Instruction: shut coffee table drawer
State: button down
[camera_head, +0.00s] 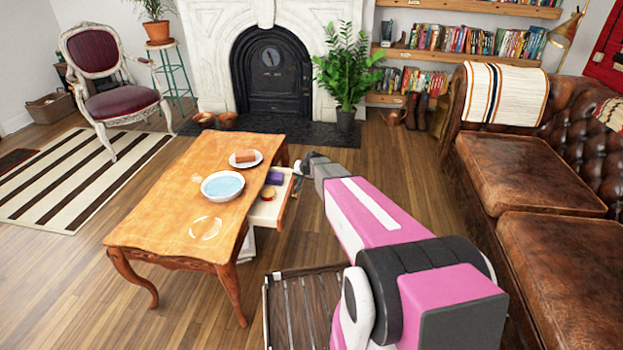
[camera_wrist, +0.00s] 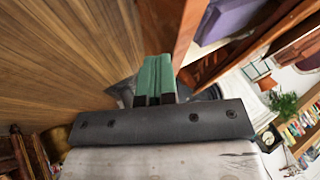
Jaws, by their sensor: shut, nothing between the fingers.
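The wooden coffee table (camera_head: 165,195) stands left of centre in the head view. Its drawer (camera_head: 264,213) is pulled out from the right side. A purple object (camera_head: 274,178) and a small orange bowl (camera_head: 268,193) lie in it. My gripper (camera_head: 298,179) is just outside the drawer front, near its far end. In the wrist view the green fingers (camera_wrist: 156,75) are together and empty, beside the brown drawer front (camera_wrist: 188,30). The purple object (camera_wrist: 225,18) shows inside the drawer. I cannot tell whether the fingertips touch the front.
A plate with a brown item (camera_head: 246,158), a bowl of blue liquid (camera_head: 223,185) and a clear dish (camera_head: 206,228) are on the tabletop. A leather sofa (camera_head: 540,190) stands at right, a potted plant (camera_head: 346,75) behind.

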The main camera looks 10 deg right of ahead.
aim_at(279, 177)
jog(key=w+a, duration=0.1)
jog(key=a, duration=0.2)
jog(key=w+a, duration=0.1)
jog(key=a, duration=0.2)
jog(key=w+a, duration=0.1)
jog(key=a, duration=0.2)
jog(key=shift+s+d, duration=0.1)
jog(key=shift+s+d, duration=0.15)
jog(key=shift+d, duration=0.35)
jog(key=d, duration=0.1)
jog(key=s+d, duration=0.1)
jog(key=d+r, duration=0.1)
jog(key=shift+s+d, duration=0.25)
jog(key=shift+s, duration=0.15)
jog(key=v, duration=0.8)
jog(key=s+f+m+g+y, duration=0.1)
jog(key=s+g+y, duration=0.15)
jog(key=s, duration=0.25)
jog(key=s+f+g+y, duration=0.1)
jog(key=s+y, duration=0.2)
jog(key=s, duration=0.2)
jog(key=shift+h, duration=0.25)
jog(key=x, duration=0.9)
jog(key=shift+a, duration=0.4)
jog(key=a, duration=0.1)
jog(key=w+a, duration=0.1)
jog(key=a, duration=0.1)
jog(key=shift+a, duration=0.4)
